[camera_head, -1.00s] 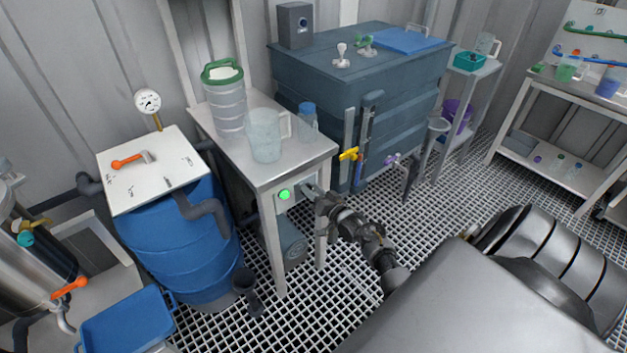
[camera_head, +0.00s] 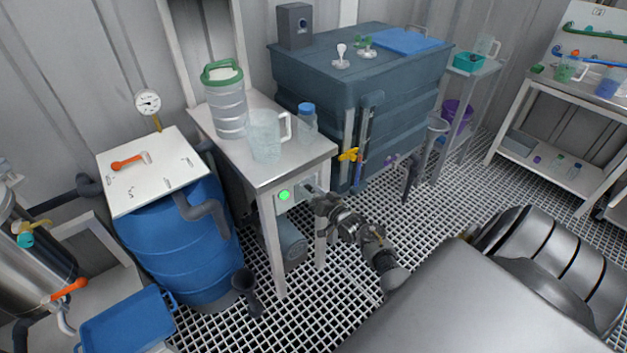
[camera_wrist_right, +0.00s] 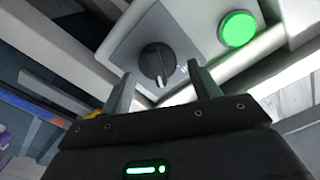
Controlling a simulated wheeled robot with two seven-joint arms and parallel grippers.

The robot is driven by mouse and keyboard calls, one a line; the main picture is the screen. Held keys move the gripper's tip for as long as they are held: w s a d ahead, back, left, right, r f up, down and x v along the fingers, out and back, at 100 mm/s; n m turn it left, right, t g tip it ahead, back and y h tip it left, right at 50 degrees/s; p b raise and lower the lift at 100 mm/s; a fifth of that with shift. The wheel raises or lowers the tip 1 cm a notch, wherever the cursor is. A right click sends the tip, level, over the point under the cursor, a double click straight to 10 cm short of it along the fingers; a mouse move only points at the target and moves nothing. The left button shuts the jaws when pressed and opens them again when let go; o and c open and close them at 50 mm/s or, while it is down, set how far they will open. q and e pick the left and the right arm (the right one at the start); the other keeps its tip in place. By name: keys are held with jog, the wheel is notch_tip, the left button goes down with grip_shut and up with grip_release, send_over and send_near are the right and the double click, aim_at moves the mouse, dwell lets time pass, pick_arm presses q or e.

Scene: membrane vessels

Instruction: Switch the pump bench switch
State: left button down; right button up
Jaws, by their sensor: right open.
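The pump bench (camera_head: 285,171) is a steel table, with a grey switch panel (camera_wrist_right: 126,45) below its top. In the head view the gripper hides the knob. My left gripper is out of view.
A clear pitcher (camera_head: 265,136), a green-lidded vessel (camera_head: 228,112) and a blue-capped bottle (camera_head: 307,118) stand on the bench. A blue drum (camera_head: 180,250) is left of it, a dark tank (camera_head: 400,80) behind right.

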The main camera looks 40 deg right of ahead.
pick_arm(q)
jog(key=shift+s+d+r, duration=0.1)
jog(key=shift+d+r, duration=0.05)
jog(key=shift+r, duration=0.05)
pick_arm(e)
jog(key=s, duration=1.1)
jog(key=shift+a, duration=0.15)
jog(key=shift+w, duration=0.1)
